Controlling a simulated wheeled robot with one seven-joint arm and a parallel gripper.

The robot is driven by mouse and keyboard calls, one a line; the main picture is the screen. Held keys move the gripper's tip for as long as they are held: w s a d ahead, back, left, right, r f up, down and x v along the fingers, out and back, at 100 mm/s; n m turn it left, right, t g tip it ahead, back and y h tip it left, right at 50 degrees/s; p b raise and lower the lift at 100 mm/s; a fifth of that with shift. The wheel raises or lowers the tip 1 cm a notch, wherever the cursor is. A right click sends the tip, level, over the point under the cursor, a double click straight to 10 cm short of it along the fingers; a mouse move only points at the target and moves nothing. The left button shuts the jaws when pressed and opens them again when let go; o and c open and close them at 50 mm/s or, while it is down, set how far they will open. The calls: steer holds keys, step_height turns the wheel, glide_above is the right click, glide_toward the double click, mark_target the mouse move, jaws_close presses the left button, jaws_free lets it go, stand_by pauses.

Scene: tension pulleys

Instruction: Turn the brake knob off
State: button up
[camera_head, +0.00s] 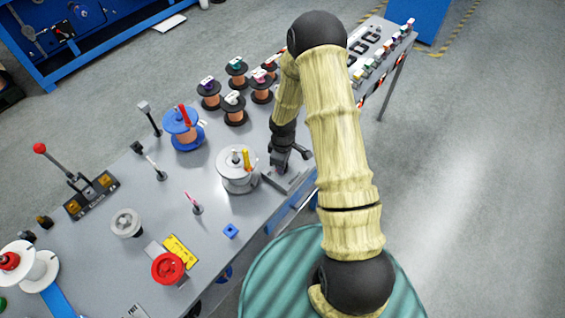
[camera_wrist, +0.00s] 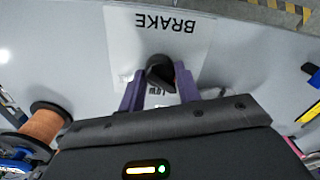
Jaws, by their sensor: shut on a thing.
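The brake knob (camera_wrist: 160,72) is a small black knob on a pale plate (camera_wrist: 122,50) lettered BRAKE, with LOW partly showing beside the knob. My gripper (camera_wrist: 161,84) has its two purple fingers on either side of the knob and is shut on it. In the head view my gripper (camera_head: 279,164) is low over the grey plate (camera_head: 296,176) near the table's front edge. The knob itself is hidden there by my gripper. The knob's exact angle and most of its setting marks are hard to read.
A grey drum with a yellow handle (camera_head: 238,172) stands close left of my gripper. Several copper spools (camera_head: 234,108) stand behind it. A blue spool (camera_head: 182,128), a red knob (camera_head: 168,267) and a red-tipped lever (camera_head: 40,149) are farther left. The floor on the right is clear.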

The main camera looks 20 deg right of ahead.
steer(key=shift+s+n, duration=0.1)
steer(key=shift+n, duration=0.2)
steer(key=o, duration=1)
steer(key=shift+r, duration=0.3)
step_height(320, 180, up, 17)
steer(key=shift+f, duration=0.1)
stand_by(0.3)
